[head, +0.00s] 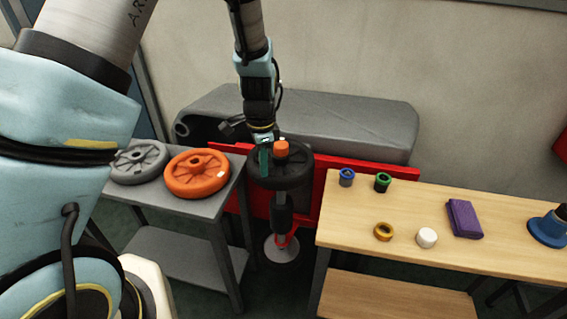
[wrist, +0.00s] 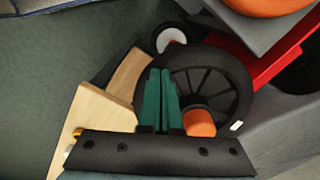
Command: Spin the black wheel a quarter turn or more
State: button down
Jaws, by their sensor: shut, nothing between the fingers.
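The black wheel (head: 294,176) is mounted flat on a dark stand in front of a red frame, between the two tables. My gripper (head: 264,158) points down at the wheel's left side, beside the knob. In the wrist view the green fingers of my gripper (wrist: 160,72) are together and empty, overlapping the wheel's left part. I cannot tell whether they touch the wheel or knob.
A grey table (head: 215,205) on the left holds an orange wheel (head: 190,185) and a grey wheel (head: 135,165). A wooden table (head: 350,225) on the right holds several small rings, a white piece and a purple block (head: 464,218). A grey tank (head: 340,120) lies behind.

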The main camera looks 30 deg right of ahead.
aim_at(282, 178)
jog(key=shift+s+d, duration=0.1)
jog(key=shift+s, duration=0.25)
jog(key=shift+s+d+p, duration=0.3)
jog(key=shift+s+d, duration=0.45)
jog(key=shift+s, duration=0.05)
jog(key=shift+s+d, duration=0.6)
jog(key=shift+d, duration=0.35)
